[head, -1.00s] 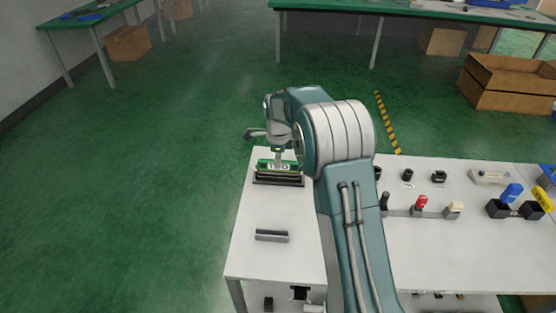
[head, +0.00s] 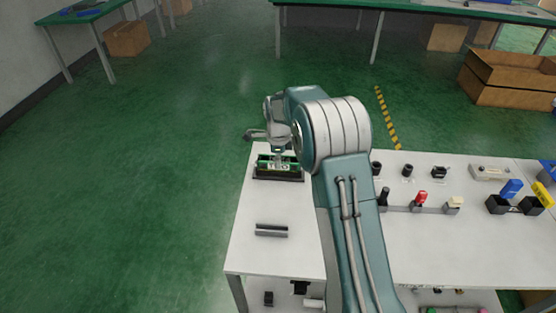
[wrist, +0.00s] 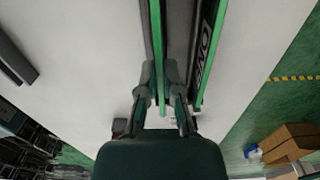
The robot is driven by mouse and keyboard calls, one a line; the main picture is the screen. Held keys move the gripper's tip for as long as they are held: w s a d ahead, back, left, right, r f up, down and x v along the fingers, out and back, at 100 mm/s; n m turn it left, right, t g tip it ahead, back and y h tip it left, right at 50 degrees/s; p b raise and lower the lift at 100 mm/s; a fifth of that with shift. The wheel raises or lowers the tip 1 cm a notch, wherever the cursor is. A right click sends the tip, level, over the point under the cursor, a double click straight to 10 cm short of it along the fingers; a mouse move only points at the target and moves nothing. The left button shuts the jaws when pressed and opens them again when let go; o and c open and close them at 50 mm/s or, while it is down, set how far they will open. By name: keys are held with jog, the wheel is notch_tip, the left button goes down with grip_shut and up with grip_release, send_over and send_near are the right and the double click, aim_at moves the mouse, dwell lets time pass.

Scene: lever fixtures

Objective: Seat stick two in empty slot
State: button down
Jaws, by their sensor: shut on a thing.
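A dark slot fixture (head: 290,178) stands at the far left end of the white table. My gripper (head: 278,160) is above it, pointing down. In the wrist view my gripper (wrist: 161,82) is shut on a thin green stick (wrist: 157,45), seen edge-on between the fingers. The held stick is right over or in the fixture; I cannot tell how deep its lower edge is. Beside it, to the right, a second green-edged stick (wrist: 208,50) with white lettering on a dark face stands parallel, apart from the fingers. The slot under the held stick is hidden.
A grey bar-shaped holder (head: 271,230) lies nearer on the white table (head: 255,255), with clear surface around it. Right of my arm stand lever fixtures, including a red-topped one (head: 422,202), and black boxes (head: 498,209).

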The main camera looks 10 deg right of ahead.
jog(key=shift+f, duration=0.65)
jog(key=c, duration=0.7)
grip_release()
jog(key=shift+r, duration=0.1)
notch_tip(320, 180, up, 12)
jog(key=shift+f, duration=0.15)
